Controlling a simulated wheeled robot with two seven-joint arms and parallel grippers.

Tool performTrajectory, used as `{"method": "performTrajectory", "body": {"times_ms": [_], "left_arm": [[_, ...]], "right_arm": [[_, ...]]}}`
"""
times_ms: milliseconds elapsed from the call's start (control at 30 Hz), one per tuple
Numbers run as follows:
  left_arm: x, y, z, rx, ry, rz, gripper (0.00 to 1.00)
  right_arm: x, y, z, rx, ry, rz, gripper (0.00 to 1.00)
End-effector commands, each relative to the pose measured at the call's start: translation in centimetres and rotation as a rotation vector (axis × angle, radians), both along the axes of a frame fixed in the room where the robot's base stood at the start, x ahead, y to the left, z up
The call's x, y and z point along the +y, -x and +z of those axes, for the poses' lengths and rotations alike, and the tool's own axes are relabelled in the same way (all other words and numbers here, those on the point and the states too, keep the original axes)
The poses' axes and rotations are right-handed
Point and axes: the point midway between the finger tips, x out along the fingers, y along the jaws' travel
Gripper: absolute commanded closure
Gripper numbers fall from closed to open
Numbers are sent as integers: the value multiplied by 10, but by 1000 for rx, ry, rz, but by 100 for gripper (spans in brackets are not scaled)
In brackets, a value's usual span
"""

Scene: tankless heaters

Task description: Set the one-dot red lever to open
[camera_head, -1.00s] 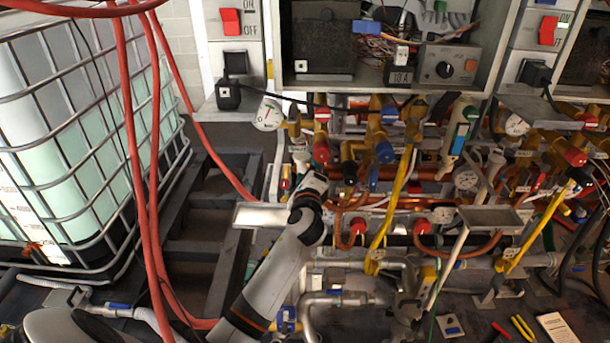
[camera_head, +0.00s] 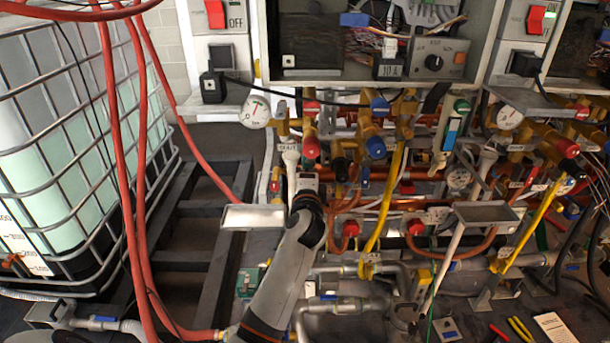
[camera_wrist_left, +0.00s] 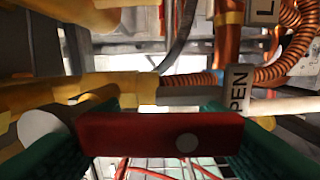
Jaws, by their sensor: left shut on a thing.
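In the head view my left arm reaches up to the pipework; my wrist hides the fingers and the held lever there. My right gripper is not in view.
Yellow brass pipe (camera_wrist_left: 110,88) and a coiled copper tube (camera_wrist_left: 297,45) are close to the lever. In the head view, a pressure gauge (camera_head: 254,111), red and blue valve caps and a metal tray (camera_head: 252,217) crowd around my wrist. Red hoses (camera_head: 130,180) hang at left.

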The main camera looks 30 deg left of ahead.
Motion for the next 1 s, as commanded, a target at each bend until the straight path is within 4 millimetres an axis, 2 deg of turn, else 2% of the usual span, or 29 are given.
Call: {"method": "performTrajectory", "body": {"times_ms": [267,300,400,433,767,867,1000], "left_arm": [[0,0,-1,2,1,0,84],[0,0,-1,3,2,0,40],[0,0,-1,2,1,0,23],[0,0,-1,2,0,0,21],[-2,3,-1,1,0,0,21],[-8,12,-2,3,-1,0,21],[-23,36,-3,3,2,-1,21]], "right_arm": [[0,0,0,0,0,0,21],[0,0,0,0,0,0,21],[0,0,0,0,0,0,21],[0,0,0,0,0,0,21],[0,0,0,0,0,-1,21],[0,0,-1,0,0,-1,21],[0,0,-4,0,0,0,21]]}}
